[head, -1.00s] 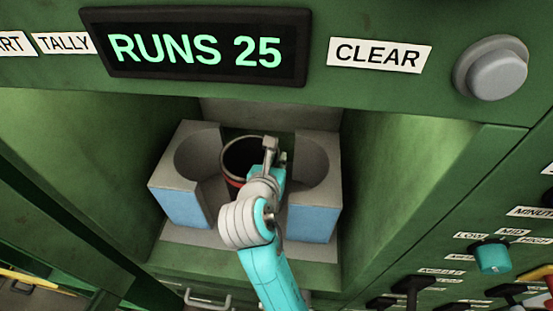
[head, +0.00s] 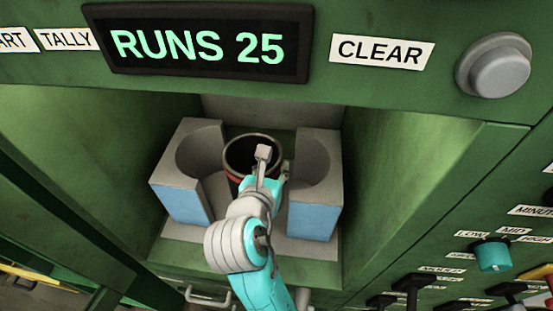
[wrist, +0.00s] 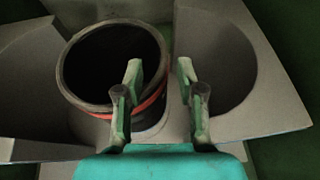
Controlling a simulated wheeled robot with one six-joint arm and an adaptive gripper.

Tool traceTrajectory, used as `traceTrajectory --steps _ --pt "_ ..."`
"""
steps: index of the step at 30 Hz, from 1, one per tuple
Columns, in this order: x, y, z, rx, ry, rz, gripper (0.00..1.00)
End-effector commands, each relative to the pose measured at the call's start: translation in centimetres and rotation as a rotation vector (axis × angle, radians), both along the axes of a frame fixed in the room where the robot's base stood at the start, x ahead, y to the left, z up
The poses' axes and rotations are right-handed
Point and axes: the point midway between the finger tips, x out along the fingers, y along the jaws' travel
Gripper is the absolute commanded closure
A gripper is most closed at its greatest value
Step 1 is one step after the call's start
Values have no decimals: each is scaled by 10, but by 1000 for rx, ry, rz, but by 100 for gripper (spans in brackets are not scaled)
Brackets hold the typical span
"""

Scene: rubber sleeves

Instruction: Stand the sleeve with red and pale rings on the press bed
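The dark sleeve (head: 236,165) stands upright on the grey press bed (head: 185,237), between the two shaped blocks. A red ring shows on its side, and its open mouth faces up. I cannot make out the pale rings clearly. In the wrist view the sleeve (wrist: 85,92) has its mouth and red band in sight. My gripper (wrist: 160,75) is open, its fingers apart. The left finger overlaps the sleeve's near right rim and the right finger is outside, to its right. I cannot tell whether either finger touches. In the head view my gripper (head: 265,156) hides the sleeve's right front.
Grey blocks with blue fronts stand close on the left (head: 184,190) and right (head: 315,200) of the sleeve, each with a curved hollow. Green walls enclose the bay at both sides. Above is a panel with a RUNS 25 display (head: 197,45) and a grey button (head: 494,65).

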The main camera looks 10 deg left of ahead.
Motion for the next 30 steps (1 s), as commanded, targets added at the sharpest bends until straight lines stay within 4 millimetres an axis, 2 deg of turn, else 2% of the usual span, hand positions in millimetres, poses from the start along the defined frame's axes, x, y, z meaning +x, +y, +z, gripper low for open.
traceTrajectory --steps 6,12,30 --pt "-38 7 16 1 -1 4 62" --pt "-57 8 24 0 -1 1 62" --pt "-61 8 26 0 0 -1 62"
